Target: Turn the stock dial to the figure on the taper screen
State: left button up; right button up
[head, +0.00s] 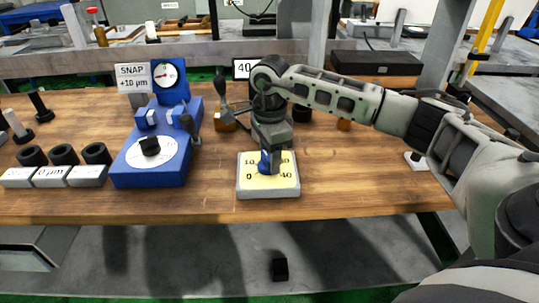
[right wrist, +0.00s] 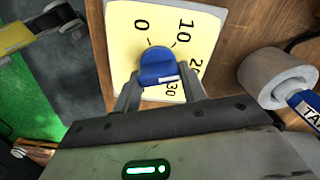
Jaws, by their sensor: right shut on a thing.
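The stock dial is a yellow face on a pale square plate (head: 268,190) on the wooden bench, with figures 0, 10, 30 and 40 readable around it. Its blue knob (right wrist: 158,66) shows in the right wrist view with a white mark on the side towards the 20 and 30; the exact reading is unclear. My right gripper (right wrist: 158,95) points down, shut on the knob, one finger on each side. The taper screen (head: 242,68) is a small white panel behind my arm; "40" shows, and its right part is hidden. My left gripper is out of view.
Left of the dial stands a blue gauge (head: 150,176) with a round indicator and a "SNAP +10 µm" sign (head: 132,77). Black rings (head: 64,155) and grey blocks (head: 52,177) lie farther left.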

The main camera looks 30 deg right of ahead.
jog(key=m, duration=0.4)
jog(key=shift+s+r+m, duration=0.1)
jog(key=shift+m, duration=0.2)
jog(key=m, duration=0.3)
jog(key=shift+m, duration=0.4)
jog(key=m, duration=0.3)
jog(key=shift+s+a+m, duration=0.1)
jog(key=shift+a+m, duration=0.05)
jog(key=shift+m, duration=0.15)
jog(key=m, duration=0.3)
jog(key=shift+a+m+p, duration=0.1)
jog(key=shift+m+p, duration=0.2)
jog(key=shift+p, duration=0.05)
jog(key=m+p, duration=0.1)
jog(key=m, duration=0.5)
jog(key=shift+a, duration=0.2)
jog(key=m+p, duration=0.1)
jog(key=m, duration=0.5)
jog(key=shift+a, duration=0.1)
jog(key=shift+m, duration=0.4)
jog(key=o, duration=0.9)
jog(key=shift+o, duration=0.2)
